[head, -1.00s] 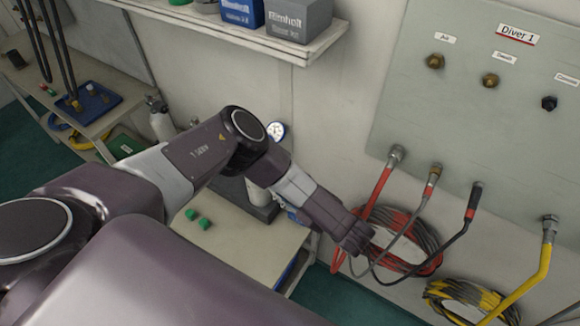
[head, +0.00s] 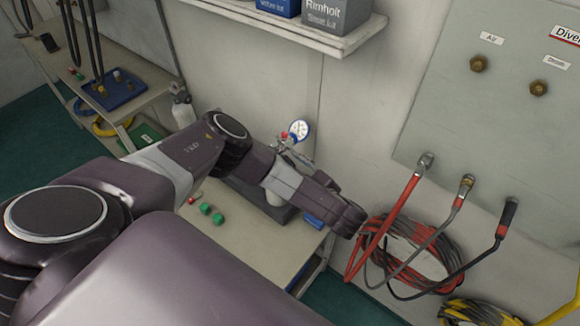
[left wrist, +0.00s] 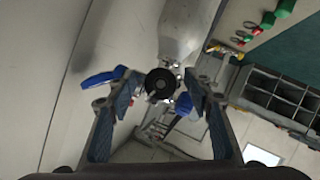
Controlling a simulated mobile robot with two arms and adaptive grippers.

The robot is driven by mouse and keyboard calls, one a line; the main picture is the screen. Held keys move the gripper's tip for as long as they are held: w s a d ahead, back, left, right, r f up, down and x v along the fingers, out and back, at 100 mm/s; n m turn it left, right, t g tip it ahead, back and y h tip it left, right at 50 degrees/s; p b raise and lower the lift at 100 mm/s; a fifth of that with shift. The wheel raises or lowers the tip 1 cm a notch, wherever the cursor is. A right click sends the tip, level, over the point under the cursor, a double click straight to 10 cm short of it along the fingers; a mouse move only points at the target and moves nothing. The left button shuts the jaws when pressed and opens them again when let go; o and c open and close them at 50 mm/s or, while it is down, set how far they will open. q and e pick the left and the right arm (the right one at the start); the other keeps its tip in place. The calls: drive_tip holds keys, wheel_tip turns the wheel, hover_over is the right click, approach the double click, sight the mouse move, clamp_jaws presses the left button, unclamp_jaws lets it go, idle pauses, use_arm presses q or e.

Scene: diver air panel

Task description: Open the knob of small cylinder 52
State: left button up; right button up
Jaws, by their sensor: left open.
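My left gripper (left wrist: 157,79) is open in the left wrist view, with one finger on each side of a round black knob (left wrist: 163,84). I cannot tell whether either finger touches it. A pale metal cylinder (left wrist: 186,32) shows just above the knob there. No number is readable on it. In the head view, my left arm reaches over the low table, and its fingers are hidden. Another small cylinder (head: 183,112) stands farther left. My right gripper is not in view.
A gauge (head: 299,130) stands behind my arm. Green fittings (head: 212,212) lie on the table (head: 235,250). The grey panel (head: 490,115) and hanging red hose (head: 385,225) are at right. A shelf (head: 275,30) is above.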

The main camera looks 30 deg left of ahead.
use_arm(q)
drive_tip(key=c, duration=1.2)
drive_tip(key=shift+o, duration=0.2)
